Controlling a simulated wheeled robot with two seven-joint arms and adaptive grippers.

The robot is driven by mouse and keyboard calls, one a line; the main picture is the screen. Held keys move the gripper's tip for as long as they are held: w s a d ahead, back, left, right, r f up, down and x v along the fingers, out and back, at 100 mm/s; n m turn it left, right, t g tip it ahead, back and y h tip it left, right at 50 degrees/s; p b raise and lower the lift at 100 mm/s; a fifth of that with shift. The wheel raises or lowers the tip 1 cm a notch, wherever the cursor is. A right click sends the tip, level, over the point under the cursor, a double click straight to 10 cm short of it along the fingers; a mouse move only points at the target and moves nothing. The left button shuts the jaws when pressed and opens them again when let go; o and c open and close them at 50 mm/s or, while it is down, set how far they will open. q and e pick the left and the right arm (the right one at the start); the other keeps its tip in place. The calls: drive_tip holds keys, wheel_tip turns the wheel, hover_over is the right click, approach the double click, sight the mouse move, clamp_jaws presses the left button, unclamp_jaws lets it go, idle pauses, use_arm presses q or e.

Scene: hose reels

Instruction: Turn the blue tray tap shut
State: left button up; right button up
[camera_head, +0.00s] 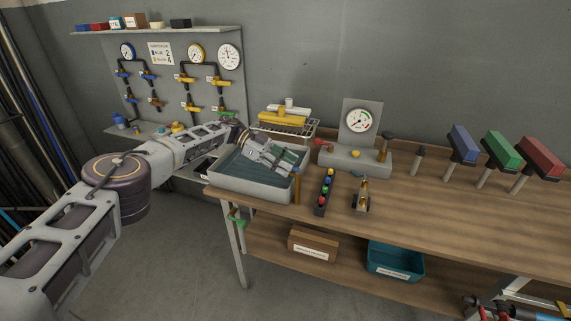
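A grey tray (232,184) with dark teal water or lining stands at the left end of the wooden bench. My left gripper (292,166) is over the tray's right part, its fingers pointing right and down. The gap between its fingers is too small to make out. A green tap-like handle (237,220) hangs below the tray at the bench's left corner. Small blue handles (123,75) show on the wall panel.
Right of the tray are a narrow rack of coloured pieces (325,194), a brass fitting (363,196) and a gauge stand (357,160). A wire rack (296,128) is behind. Blue, green and red blocks (502,147) stand on posts. The bench's front right is clear.

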use_arm(q)
drive_tip(key=shift+r, duration=5)
